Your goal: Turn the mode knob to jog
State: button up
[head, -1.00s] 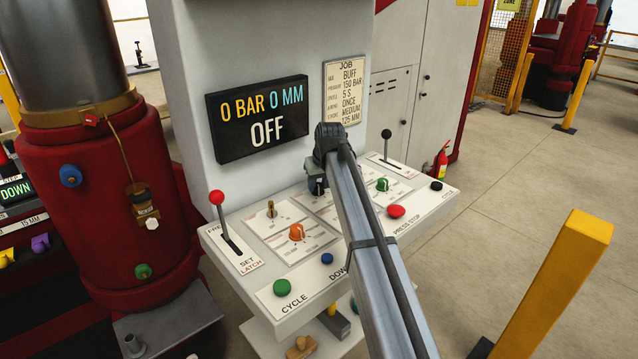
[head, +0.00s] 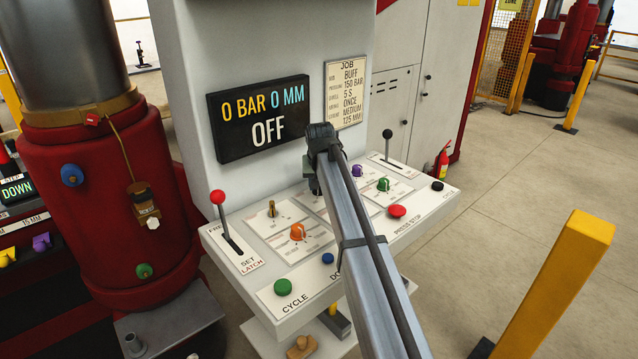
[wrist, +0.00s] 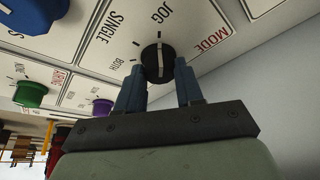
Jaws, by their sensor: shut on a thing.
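The mode knob (wrist: 156,60) is black with a white line across its face. In the wrist view it sits between the two fingers of my gripper (wrist: 158,76), which is shut on it. The white line runs roughly up and down in that picture, its upper end towards the printed word JOG (wrist: 161,13). SINGLE (wrist: 114,31) is printed to the left and a red MODE label (wrist: 209,40) to the right. In the head view my arm hides the knob, and my gripper (head: 316,186) shows only in part at the panel's back.
The display (head: 258,118) reads 0 BAR 0 MM OFF. The panel also carries a red-knobbed lever (head: 218,198), an orange knob (head: 298,232), a purple knob (head: 357,170), a red press stop button (head: 397,211) and a black-knobbed lever (head: 387,134). A yellow post (head: 575,260) stands at right.

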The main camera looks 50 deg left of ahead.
jog(key=o, duration=1)
jog(key=shift+o, duration=0.2)
jog(key=shift+r, duration=0.1)
jog(key=v, duration=1.3)
jog(key=shift+r, duration=0.3)
jog(key=shift+s+d, duration=0.1)
